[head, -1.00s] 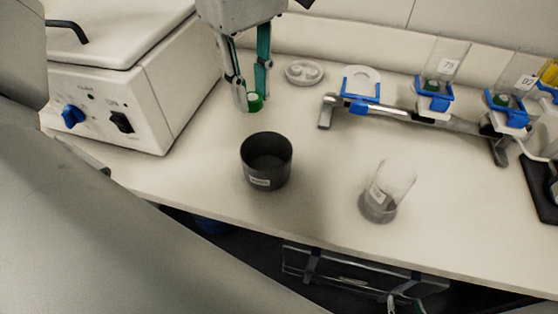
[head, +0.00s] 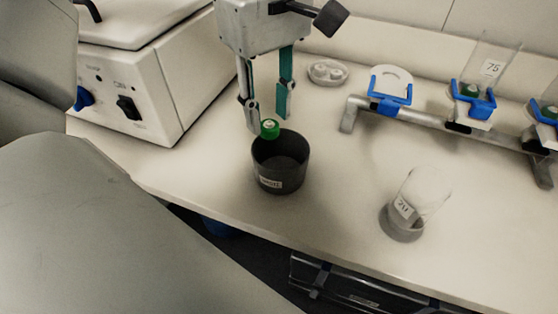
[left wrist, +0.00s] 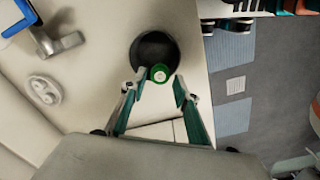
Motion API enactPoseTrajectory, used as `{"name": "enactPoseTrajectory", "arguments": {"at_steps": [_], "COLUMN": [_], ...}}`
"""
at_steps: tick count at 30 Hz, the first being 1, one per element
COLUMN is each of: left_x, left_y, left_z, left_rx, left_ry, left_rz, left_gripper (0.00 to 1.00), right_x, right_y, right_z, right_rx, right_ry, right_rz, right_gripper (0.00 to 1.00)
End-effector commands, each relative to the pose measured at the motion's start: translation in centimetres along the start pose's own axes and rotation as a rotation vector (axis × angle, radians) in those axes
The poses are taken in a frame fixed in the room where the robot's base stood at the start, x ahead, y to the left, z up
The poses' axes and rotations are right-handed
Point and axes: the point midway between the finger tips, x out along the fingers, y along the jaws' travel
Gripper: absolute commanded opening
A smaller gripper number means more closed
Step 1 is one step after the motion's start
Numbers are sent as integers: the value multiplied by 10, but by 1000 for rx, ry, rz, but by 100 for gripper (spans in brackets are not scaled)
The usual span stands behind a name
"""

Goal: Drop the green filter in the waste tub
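The green filter (head: 270,130) is a small green piece with a pale top, at the back rim of the dark grey waste tub (head: 294,180). I cannot tell whether it touches the rim or is in the air. My left gripper (head: 268,117) is above the tub's back side, pointing down with its fingers apart. My right gripper is not in view.
A white machine (head: 150,100) with a blue knob stands on the left. A clear beaker (head: 408,212) stands right of the tub. A metal rail (head: 420,120) with blue clips runs behind, near a small white dish (head: 327,72). The bench front edge is close to the tub.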

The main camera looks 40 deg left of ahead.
Motion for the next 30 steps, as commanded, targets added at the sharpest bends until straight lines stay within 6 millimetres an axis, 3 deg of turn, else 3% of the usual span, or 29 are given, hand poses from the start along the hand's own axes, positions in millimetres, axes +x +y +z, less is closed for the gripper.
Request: {"name": "enactPoseTrajectory", "arguments": {"at_steps": [14, 30], "left_x": [-7, -103], "left_y": [1, 0], "left_z": [0, 0], "left_rx": [0, -1], "left_ry": [0, 0], "left_rz": [1, 2], "left_gripper": [41, 41], "right_x": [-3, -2], "right_y": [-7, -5], "right_z": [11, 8], "right_rx": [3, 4], "right_ry": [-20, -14], "right_rz": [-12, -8], "right_gripper": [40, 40]}}
